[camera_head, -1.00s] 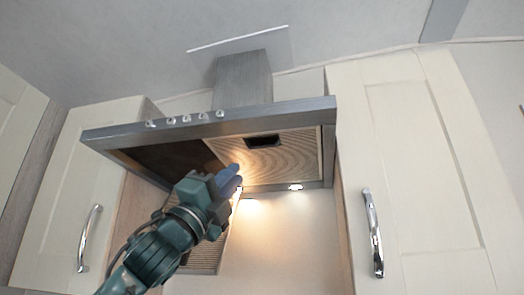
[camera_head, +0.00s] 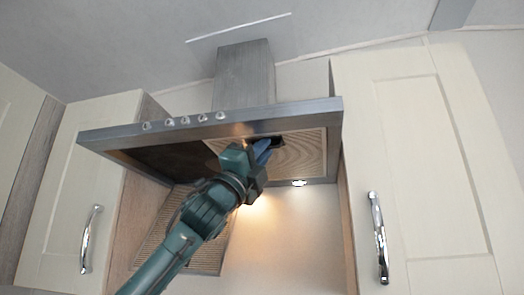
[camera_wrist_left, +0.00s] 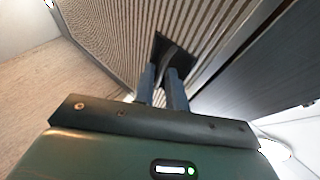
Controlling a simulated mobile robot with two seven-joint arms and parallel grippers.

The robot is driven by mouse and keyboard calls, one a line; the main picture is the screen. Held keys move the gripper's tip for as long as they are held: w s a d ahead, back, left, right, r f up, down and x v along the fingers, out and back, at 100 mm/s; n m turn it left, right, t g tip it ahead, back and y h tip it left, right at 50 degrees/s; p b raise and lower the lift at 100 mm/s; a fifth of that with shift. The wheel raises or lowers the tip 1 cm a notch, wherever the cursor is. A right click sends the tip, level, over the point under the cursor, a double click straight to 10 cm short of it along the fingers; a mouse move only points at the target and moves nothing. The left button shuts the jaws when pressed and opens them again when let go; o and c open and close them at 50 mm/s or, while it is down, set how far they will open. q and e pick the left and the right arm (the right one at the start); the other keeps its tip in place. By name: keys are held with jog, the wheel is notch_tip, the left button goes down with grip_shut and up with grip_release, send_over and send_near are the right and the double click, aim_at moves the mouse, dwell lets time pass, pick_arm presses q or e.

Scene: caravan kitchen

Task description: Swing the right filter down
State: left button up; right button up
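The right filter (camera_head: 300,155) is a ribbed tan panel lying closed in the underside of the range hood (camera_head: 290,111). It also shows in the left wrist view (camera_wrist_left: 120,35). Its dark recess (camera_head: 278,142) near the front edge has a grey bar-like latch inside, seen in the left wrist view (camera_wrist_left: 171,52). My left gripper (camera_head: 265,149) reaches up from below, its blue fingertips at the recess. In the left wrist view the two fingers (camera_wrist_left: 162,72) stand apart with a narrow gap, just below the latch; whether they touch it I cannot tell. My right gripper is out of view.
The left filter (camera_head: 208,258) hangs down below the hood, behind my left arm, leaving a dark opening (camera_head: 165,158) on the hood's left. Cream cabinets with metal handles flank the hood, at left (camera_head: 75,200) and right (camera_head: 420,150). A lit lamp (camera_head: 299,183) sits at the hood's rear edge.

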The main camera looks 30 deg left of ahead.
pick_arm(q)
grip_shut()
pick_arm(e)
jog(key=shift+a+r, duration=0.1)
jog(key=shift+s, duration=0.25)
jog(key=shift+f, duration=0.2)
